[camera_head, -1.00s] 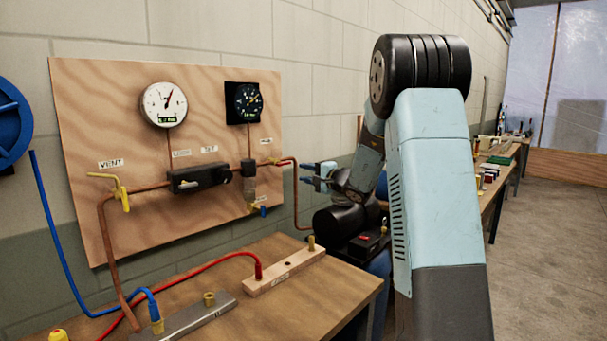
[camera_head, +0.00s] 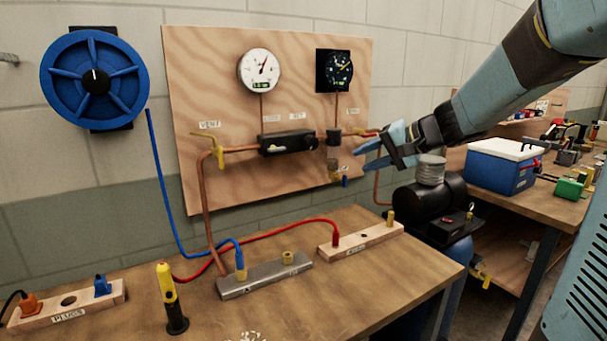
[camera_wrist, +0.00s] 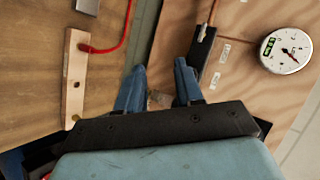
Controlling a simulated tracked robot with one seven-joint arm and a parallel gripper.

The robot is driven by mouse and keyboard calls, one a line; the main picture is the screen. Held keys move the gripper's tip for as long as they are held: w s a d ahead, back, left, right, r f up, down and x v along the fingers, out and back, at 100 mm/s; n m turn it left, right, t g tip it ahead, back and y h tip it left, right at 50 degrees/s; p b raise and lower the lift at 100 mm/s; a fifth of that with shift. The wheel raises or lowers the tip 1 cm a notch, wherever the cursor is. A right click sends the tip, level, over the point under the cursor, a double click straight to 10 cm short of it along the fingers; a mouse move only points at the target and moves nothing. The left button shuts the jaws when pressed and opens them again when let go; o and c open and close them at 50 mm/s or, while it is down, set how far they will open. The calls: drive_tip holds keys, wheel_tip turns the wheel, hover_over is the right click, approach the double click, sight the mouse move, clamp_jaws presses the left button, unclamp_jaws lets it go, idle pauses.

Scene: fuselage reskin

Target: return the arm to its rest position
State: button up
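My arm comes in from the upper right in the head view, and my gripper (camera_head: 378,158) points left in front of the right part of the plywood panel (camera_head: 290,190). In the wrist view its two blue fingers (camera_wrist: 159,85) stand apart with a gap between them. Nothing is held between them. A small fitting shows beyond the gap in the wrist view; I cannot tell how far off it is. In the head view the gripper is near the red hose end and the regulator bowl (camera_head: 333,150), seemingly apart from them.
The panel carries a white gauge (camera_head: 260,70), a black gauge (camera_head: 334,70) and a copper pipe. A blue hose reel (camera_head: 95,80) hangs at left. The workbench (camera_head: 350,285) holds fitting blocks and a yellow-black tool (camera_head: 170,298). A compressor (camera_head: 435,200) and a cool box (camera_head: 500,165) stand at right.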

drive_tip(key=s+d+f+n+h, duration=0.1)
drive_tip(key=s+d+h, duration=0.1)
drive_tip(key=s, duration=0.6)
drive_tip(key=s+d+f+n+h, duration=0.1)
drive_tip(key=s+d+f+h, duration=0.1)
drive_tip(key=s, duration=0.7)
drive_tip(key=s+d+f+n+g+h, duration=0.1)
drive_tip(key=s+d+n+h, duration=0.1)
drive_tip(key=s+d+h, duration=0.2)
drive_tip(key=s+h, duration=0.2)
drive_tip(key=s, duration=0.2)
drive_tip(key=shift+s+f, duration=0.3)
